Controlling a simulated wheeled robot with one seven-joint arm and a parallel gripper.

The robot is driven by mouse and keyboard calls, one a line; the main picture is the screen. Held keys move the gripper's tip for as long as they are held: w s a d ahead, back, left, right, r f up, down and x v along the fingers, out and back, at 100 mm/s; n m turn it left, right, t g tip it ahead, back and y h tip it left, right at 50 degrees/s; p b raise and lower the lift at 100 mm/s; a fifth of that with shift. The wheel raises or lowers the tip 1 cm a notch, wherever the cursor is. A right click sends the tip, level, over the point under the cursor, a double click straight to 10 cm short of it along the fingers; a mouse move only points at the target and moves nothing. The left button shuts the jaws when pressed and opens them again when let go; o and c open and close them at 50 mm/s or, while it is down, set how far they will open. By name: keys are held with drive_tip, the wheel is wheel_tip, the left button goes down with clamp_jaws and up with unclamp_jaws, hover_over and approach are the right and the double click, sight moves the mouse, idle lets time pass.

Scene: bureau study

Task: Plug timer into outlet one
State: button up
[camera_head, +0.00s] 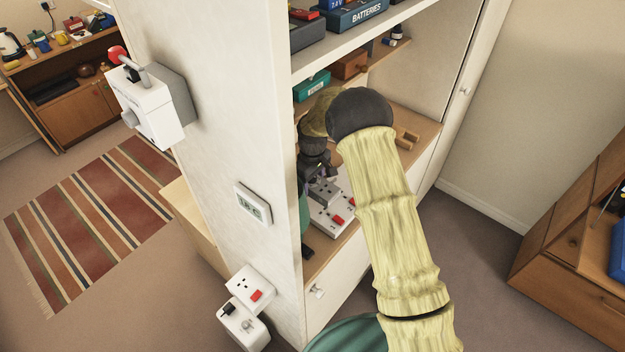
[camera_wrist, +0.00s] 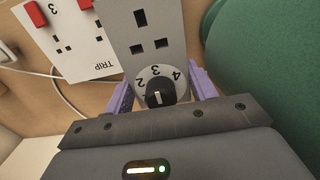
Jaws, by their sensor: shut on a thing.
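The timer (camera_wrist: 152,28) is a grey block with three socket slots and a black numbered dial. My gripper (camera_wrist: 163,84) is shut on it, with a purple finger on each side of the dial end. In the head view the timer (camera_head: 323,190) is over the white outlet strip (camera_head: 338,222), and my gripper (camera_head: 314,172) is at its far end. The strip also shows in the wrist view (camera_wrist: 88,58), with red switches, sockets, a "3" and "TRIP", left of the timer. The timer hides part of the strip. I cannot tell whether its pins are in a socket.
A large green object (camera_wrist: 262,70) stands close to the right of my gripper in the wrist view. A white cable (camera_wrist: 45,76) runs by the strip. Above are a shelf with a batteries box (camera_head: 352,14) and a teal box (camera_head: 311,86). A cabinet side wall (camera_head: 250,130) stands left.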

drive_tip(key=shift+f+b, duration=1.05)
drive_tip(key=shift+f, duration=1.35)
drive_tip(key=shift+f+b, duration=0.65)
drive_tip(key=shift+f, duration=0.25)
drive_tip(key=o, duration=1.2)
drive_tip(key=shift+r, duration=0.15)
drive_tip(key=shift+r+p, duration=1.85)
drive_tip(key=shift+r, duration=1.55)
